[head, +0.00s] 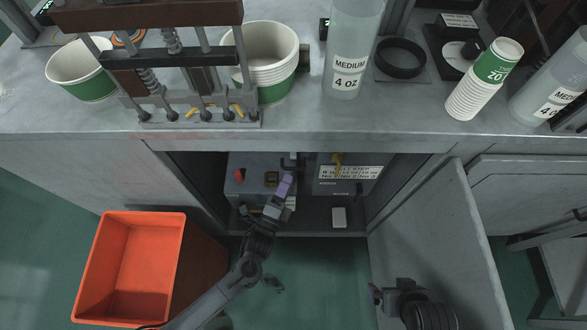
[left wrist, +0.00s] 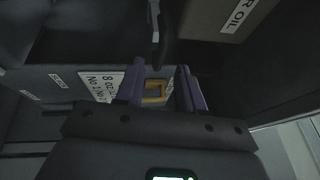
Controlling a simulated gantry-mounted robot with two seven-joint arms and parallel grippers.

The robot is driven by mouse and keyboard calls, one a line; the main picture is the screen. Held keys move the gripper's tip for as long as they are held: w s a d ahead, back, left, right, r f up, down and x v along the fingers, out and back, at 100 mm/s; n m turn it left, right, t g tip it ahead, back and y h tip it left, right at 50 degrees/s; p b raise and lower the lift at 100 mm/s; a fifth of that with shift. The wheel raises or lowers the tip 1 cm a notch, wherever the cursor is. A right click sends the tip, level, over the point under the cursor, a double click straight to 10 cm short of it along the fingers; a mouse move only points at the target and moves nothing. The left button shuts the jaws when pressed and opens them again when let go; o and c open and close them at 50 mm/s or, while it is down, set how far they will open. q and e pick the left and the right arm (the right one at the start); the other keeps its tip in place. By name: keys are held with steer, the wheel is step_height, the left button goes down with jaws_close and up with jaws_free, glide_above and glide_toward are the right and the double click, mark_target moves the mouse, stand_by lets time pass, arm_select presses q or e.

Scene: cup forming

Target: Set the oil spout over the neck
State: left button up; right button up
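My left gripper (head: 285,187) reaches into the open cabinet under the counter, in front of the grey left box (head: 240,186). In the left wrist view its purple fingers (left wrist: 163,88) stand apart, with a small yellow frame (left wrist: 154,91) showing between them; I cannot tell its distance. A dark upright tube-like part (left wrist: 160,38) shows beyond the fingers; it may be the spout or neck, but I cannot tell which. A box labelled "R OIL" (left wrist: 238,14) is at the upper right there. My right gripper (head: 376,293) is low beside the cabinet door; its opening is unclear.
A small pale block (head: 339,217) is on the cabinet floor. The open door (head: 440,240) bounds the right. An orange bin (head: 130,268) stands left. Cups and bottles crowd the counter.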

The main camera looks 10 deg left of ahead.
mark_target(293, 168)
arm_select(q)
steer(key=shift+b+x, duration=0.85)
steer(key=shift+x, duration=2.1)
steer(key=shift+c, duration=0.2)
jaws_close()
